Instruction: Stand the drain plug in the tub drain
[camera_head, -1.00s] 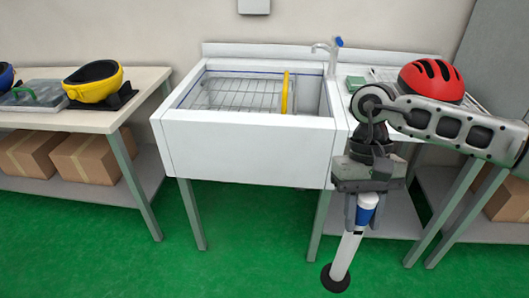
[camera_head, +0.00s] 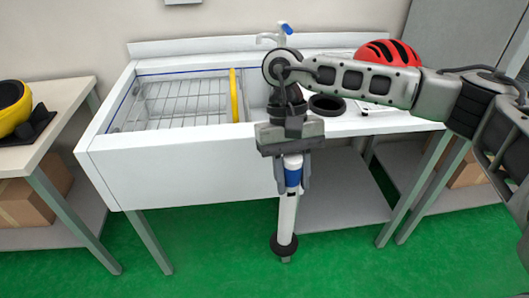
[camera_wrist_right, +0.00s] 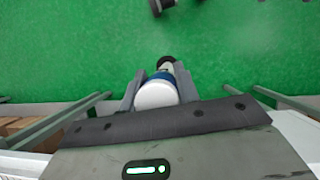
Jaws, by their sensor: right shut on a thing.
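The drain plug (camera_head: 287,217) is a white tube with a blue band near its top and a wide black foot. My right gripper (camera_head: 293,182) is shut on its upper part and holds it nearly upright, foot down, in front of the tub's right end. In the right wrist view the plug's white top (camera_wrist_right: 157,95) shows between the fingers. The drain is not visible. My left gripper is not in view.
A tap (camera_head: 272,38) stands at the tub's back right. A black ring-shaped thing (camera_head: 327,104) and a red helmet (camera_head: 388,53) are on the right-hand worktop. A table with a yellow and black item (camera_head: 10,108) stands at left. Green floor is open in front.

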